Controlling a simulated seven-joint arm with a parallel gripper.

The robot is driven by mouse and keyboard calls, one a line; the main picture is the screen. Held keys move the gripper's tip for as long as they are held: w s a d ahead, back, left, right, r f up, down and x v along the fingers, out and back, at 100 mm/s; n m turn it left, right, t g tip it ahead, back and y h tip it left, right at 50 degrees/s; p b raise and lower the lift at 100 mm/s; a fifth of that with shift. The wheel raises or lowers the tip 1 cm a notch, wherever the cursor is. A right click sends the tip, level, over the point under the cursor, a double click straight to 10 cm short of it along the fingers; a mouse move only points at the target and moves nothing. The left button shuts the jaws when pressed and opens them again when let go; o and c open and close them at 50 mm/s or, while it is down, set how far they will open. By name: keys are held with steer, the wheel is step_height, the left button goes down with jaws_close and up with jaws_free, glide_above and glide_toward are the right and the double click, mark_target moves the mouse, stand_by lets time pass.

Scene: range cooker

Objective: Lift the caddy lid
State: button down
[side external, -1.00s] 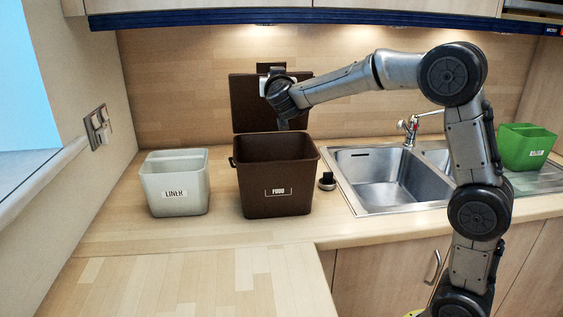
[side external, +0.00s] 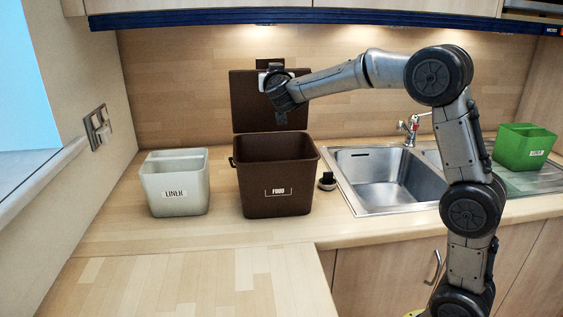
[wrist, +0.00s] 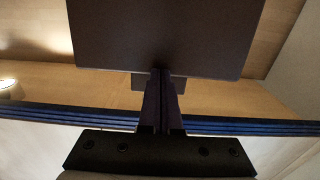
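The brown caddy (side external: 255,180), labelled FOOD, stands upright on the worktop with its mouth uncovered. Its flat brown lid (side external: 245,103) stands up at the back rim. In the wrist view the lid is the dark panel (wrist: 160,35) just beyond the fingertips, with a small tab at its near edge. My gripper (wrist: 160,74) has its two fingers close together at that edge. I see nothing clearly held between them, and cannot tell whether they touch the lid.
A pale bin (side external: 175,187) labelled LINER stands left of the caddy. A small dark round object (side external: 327,181) sits to its right, by the steel sink (side external: 378,180) and tap (side external: 410,128). A green tub (side external: 522,147) is at far right. Wall cabinets hang above.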

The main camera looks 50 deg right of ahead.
stand_by(0.3)
steer(key=v, duration=0.5)
steer(key=shift+s+a, duration=0.3)
stand_by(0.9)
